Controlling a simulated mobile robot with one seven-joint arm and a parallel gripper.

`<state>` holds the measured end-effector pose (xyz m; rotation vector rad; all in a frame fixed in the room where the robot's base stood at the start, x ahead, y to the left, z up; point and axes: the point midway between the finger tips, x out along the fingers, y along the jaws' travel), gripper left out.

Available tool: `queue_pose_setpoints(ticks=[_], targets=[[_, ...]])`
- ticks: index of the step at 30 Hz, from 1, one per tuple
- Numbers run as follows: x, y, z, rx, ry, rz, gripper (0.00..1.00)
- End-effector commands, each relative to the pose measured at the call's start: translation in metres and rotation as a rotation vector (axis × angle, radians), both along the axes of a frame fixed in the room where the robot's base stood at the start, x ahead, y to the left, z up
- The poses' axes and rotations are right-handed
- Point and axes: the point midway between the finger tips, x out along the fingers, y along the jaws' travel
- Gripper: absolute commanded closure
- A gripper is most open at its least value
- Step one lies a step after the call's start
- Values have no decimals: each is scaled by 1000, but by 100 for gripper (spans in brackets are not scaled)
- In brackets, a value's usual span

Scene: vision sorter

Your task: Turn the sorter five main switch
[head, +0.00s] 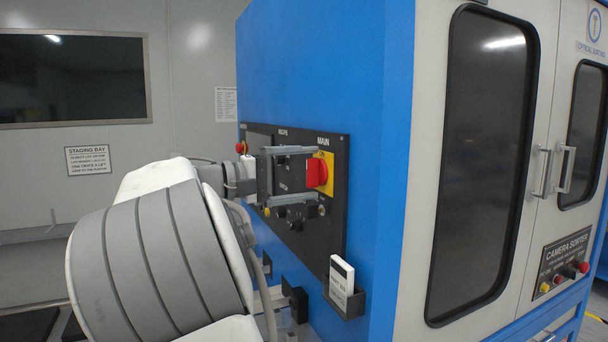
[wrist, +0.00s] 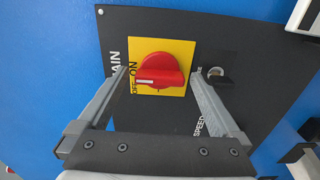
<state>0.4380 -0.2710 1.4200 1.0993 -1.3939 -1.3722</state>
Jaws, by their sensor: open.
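The main switch is a red rotary knob (head: 316,173) on a yellow plate (head: 328,160), under the word MAIN on the black panel of the blue cabinet. In the wrist view the red knob (wrist: 158,70) shows a white mark on its left part, close to the OFF lettering; ON is beside it. My gripper (head: 312,174) is open in front of the panel, its fingers above and below the knob in the head view. In the wrist view my gripper (wrist: 160,76) has one fingertip on each side of the knob, with visible gaps. I cannot tell how far the tips reach past its face.
The black panel (head: 338,215) carries smaller knobs, one by the SPEED lettering (wrist: 217,78) near my finger. A white device sits in a black holder (head: 345,303) below the panel. Glazed cabinet doors (head: 482,160) with handles are at right. A staging bay sign (head: 88,160) hangs at left.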

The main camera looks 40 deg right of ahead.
Motion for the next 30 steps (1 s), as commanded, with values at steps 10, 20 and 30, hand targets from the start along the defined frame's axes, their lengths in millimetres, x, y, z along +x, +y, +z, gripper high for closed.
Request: queue_pose_setpoints(ticks=[10,20,30], targets=[[9,32,0,-1,0,5,0],[28,111,0,-1,-1,4,0],[40,164,0,0,-1,1,0]])
